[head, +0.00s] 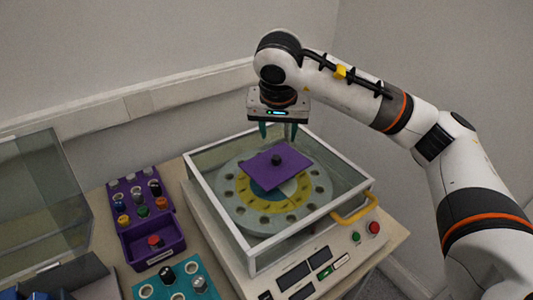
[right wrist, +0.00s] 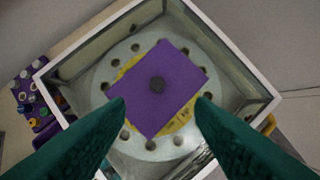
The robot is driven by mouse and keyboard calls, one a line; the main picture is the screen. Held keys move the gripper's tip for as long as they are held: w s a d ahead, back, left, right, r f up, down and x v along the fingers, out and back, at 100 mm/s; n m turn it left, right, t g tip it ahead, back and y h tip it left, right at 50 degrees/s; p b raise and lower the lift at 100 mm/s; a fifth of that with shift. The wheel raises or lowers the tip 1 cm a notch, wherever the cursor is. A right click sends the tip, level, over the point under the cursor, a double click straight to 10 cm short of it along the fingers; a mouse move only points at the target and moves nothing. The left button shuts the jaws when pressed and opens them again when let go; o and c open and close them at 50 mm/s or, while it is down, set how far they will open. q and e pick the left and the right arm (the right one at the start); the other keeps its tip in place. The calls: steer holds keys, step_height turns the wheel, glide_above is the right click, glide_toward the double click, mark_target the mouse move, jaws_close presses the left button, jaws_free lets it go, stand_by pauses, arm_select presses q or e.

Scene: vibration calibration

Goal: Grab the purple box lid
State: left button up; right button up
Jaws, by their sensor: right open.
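The purple lid (head: 270,172) is a flat square plate with a dark round knob (head: 277,160) at its middle. It lies over the round holed disc (head: 232,205) inside the glass-walled machine. My right gripper (head: 279,131) is above it, pointing down with its green fingers apart and empty. In the right wrist view, the lid (right wrist: 180,85) and knob (right wrist: 156,85) show between and beyond the two fingertips. The fingers appear clear of the lid. The purple box (head: 152,250) stands to the left of the machine. My left gripper is not in view.
The machine's white rim (head: 233,254) and glass walls surround the disc. A yellow handle (head: 355,209) and buttons are at its front right. A teal tray (head: 180,270) with parts is at the front. A clear panel (head: 45,195) stands at the far left.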

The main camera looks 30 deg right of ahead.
steer(key=p, duration=0.2)
glide_toward(276, 157)
steer(key=f, duration=0.1)
steer(key=d+f, duration=0.1)
steer(key=shift+w+d+f, duration=0.15)
steer(key=shift+d+f, duration=0.05)
steer(key=shift+f, duration=0.1)
steer(key=shift+w+f, duration=0.25)
steer(key=shift+f, duration=0.2)
steer(key=x, duration=0.1)
steer(key=p+x, duration=0.1)
steer(key=x, duration=0.1)
steer(key=p+x, duration=0.1)
steer(key=x, duration=0.1)
steer(key=shift+w+a, duration=0.15)
steer(key=shift+a, duration=0.15)
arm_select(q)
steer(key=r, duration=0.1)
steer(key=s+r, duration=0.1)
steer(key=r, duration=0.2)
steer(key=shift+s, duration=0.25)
arm_select(e)
steer(key=shift+c, duration=1.1)
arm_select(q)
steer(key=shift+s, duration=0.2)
arm_select(e)
steer(key=shift+r, duration=0.1)
jaws_close()
